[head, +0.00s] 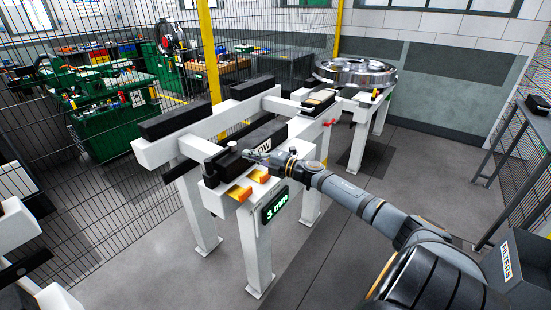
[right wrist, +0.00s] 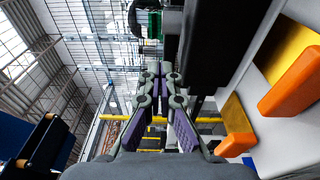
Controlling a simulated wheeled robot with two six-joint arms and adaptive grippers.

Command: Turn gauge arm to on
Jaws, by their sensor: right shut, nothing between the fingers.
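A white gauge stand (head: 257,245) stands in the middle of the head view. It carries a small dark display (head: 275,204) that reads what looks like "3 mm". Two orange blocks sit on its top; one orange block (head: 240,193) shows beside a dark part (head: 222,165), and an orange block (right wrist: 292,82) also shows at the right of the right wrist view. I cannot tell for sure which dark part is the gauge arm. My right gripper (head: 255,153) is shut and empty, above the stand beside the dark part. Its closed fingertips (right wrist: 153,68) show in the wrist view. My left gripper is out of view.
A red handle (head: 328,123) sticks out near the middle. A mesh fence (head: 110,210) runs along the left. A grey bin (head: 525,262) stands at right.

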